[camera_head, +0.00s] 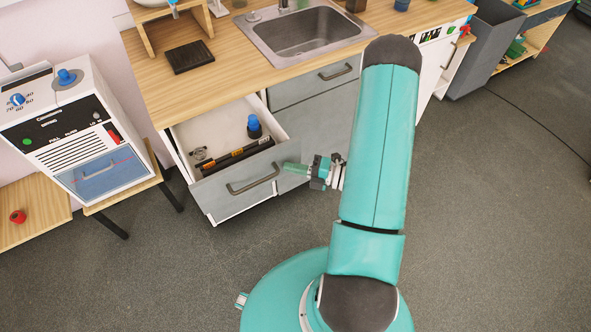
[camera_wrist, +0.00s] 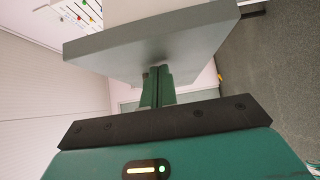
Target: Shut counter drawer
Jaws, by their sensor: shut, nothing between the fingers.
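The counter drawer (camera_head: 217,194) stands pulled open at the left end of the wooden counter in the head view. It has a grey front with a dark bar handle (camera_head: 252,180). Inside lie a blue-topped item (camera_head: 254,127), a small metallic item (camera_head: 203,158) and a long dark item (camera_head: 238,159). My gripper (camera_head: 290,167) is at the right end of the drawer front, fingers pointing left. In the wrist view, my shut, empty fingers (camera_wrist: 157,75) reach the grey panel's (camera_wrist: 150,45) edge. Whether they touch it, I cannot tell.
A sink (camera_head: 303,32) and a dark ribbed mat (camera_head: 188,57) are on the counter (camera_head: 225,75). A closed grey drawer (camera_head: 315,83) is to the right. A white machine (camera_head: 78,130) stands on a low table at left. The floor before the drawer is clear.

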